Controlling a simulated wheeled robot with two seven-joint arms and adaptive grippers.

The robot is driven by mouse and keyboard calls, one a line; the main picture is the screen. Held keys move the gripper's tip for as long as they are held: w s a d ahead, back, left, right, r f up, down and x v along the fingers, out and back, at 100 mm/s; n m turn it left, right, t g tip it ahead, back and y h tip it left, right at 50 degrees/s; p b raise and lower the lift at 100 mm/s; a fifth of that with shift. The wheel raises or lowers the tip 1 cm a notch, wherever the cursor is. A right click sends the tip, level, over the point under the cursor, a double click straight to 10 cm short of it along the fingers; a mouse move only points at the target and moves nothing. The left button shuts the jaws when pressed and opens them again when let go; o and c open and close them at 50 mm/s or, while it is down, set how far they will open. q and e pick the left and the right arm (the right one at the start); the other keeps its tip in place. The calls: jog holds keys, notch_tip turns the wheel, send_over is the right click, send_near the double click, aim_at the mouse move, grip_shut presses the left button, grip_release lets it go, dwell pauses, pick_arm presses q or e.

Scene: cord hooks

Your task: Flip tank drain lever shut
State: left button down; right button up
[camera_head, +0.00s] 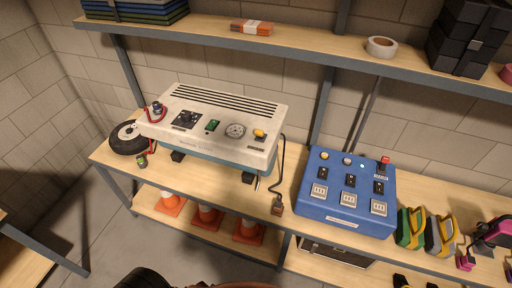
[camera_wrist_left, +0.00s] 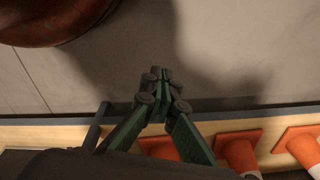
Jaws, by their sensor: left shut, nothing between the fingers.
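A white-topped machine with a teal lower body (camera_head: 215,120) stands on the workbench in the head view. Its panel has switches, a gauge and a yellow knob. A small pale, lever-like part (camera_head: 257,183) hangs below its front right corner; I cannot tell for certain that it is the drain lever or how it is set. My left gripper (camera_wrist_left: 160,75) shows in the left wrist view, shut and empty. It is over the floor by the lower shelf's edge, apart from the machine. The machine is not in the wrist view. My right gripper is in neither view.
A blue switch box (camera_head: 345,192) stands right of the machine, with a dark cord and plug (camera_head: 277,205) between them. A black wheel (camera_head: 128,138) is at the left. Orange cones (camera_head: 208,217) stand on the lower shelf. An upper shelf (camera_head: 290,47) runs above.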

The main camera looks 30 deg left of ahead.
pick_arm(q)
jog(key=w+a+r+t, duration=0.1)
jog(key=w+r, duration=0.2)
jog(key=r, duration=0.6)
jog(key=w+a+r+y, duration=0.1)
jog(key=w+r, duration=0.2)
jog(key=r, duration=0.7)
jog(key=w+a+r+t, duration=0.1)
jog(key=w+a+r, duration=0.15)
jog(key=r, duration=0.65)
jog(key=w+a+r+m+t+y, duration=0.35)
jog(key=w+a+r+y, duration=0.2)
jog(key=r, duration=0.55)
jog(key=w+a+r+m+t+y, duration=0.2)
jog(key=w+a+r+m+y, duration=0.4)
jog(key=r, duration=0.4)
jog(key=w+d+r+m+t, duration=0.5)
jog(key=w+r+m+t, duration=0.3)
jog(key=r+m, duration=0.2)
jog(key=w+d+r+m+t+h, duration=0.1)
jog(key=w+d+m+t+h, duration=0.3)
jog(key=m, duration=0.9)
jog(key=d+t+h+b, duration=0.1)
jog(key=d+h, duration=0.2)
jog(key=d, duration=0.2)
jog(key=shift+w+d+t+h, duration=0.15)
jog(key=shift+w+t+h, duration=0.05)
jog(key=shift+t+h, duration=0.15)
